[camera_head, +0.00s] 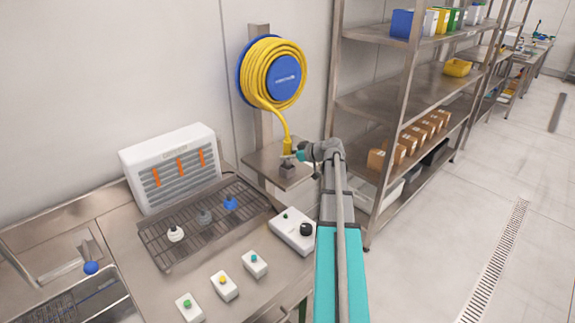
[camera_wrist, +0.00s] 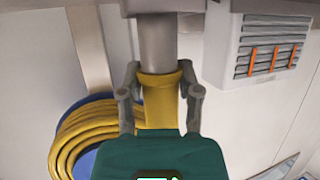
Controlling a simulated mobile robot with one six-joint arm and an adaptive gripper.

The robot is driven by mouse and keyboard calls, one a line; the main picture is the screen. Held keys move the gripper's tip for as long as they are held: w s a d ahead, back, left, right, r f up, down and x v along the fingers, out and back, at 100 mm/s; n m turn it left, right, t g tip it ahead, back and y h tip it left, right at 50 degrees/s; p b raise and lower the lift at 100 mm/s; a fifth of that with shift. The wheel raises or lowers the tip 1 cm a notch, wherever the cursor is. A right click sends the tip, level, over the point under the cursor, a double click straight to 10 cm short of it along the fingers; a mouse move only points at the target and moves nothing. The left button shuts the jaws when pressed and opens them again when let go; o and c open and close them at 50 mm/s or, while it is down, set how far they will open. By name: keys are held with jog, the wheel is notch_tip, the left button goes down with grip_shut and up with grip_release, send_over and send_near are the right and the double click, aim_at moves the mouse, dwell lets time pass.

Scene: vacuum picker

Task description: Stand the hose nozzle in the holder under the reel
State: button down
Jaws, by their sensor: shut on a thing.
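The hose nozzle (camera_head: 287,145) hangs upright at the end of the yellow hose, below the reel (camera_head: 285,78). The grey holder (camera_head: 288,172) stands on a small steel shelf directly under it. My gripper (camera_head: 297,156) is at the nozzle from the right. In the wrist view, which is upside down, its two fingers (camera_wrist: 160,92) are shut on the yellow nozzle body (camera_wrist: 159,105), one on each side. A grey cylinder (camera_wrist: 157,40), seemingly the holder, meets the nozzle's yellow collar. I cannot tell how deep the nozzle sits in it.
The small steel shelf (camera_head: 265,165) is fixed under the reel. A white heater-like unit (camera_head: 170,165) and a wire rack (camera_head: 172,238) are to the left. Steel shelving (camera_head: 400,100) stands right.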

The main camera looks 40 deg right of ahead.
aim_at(288, 168)
jog(key=shift+f+b, duration=1.05)
jog(key=shift+f, duration=0.3)
jog(key=shift+f, duration=0.15)
jog(key=shift+c, duration=1.5)
grip_release()
jog(key=shift+s+r, duration=0.1)
jog(key=shift+r, duration=0.15)
jog(key=p+v, duration=0.4)
jog(key=v, duration=0.7)
jog(key=shift+s+d+p, duration=0.15)
jog(key=shift+s+p, duration=0.15)
jog(key=shift+r, duration=0.1)
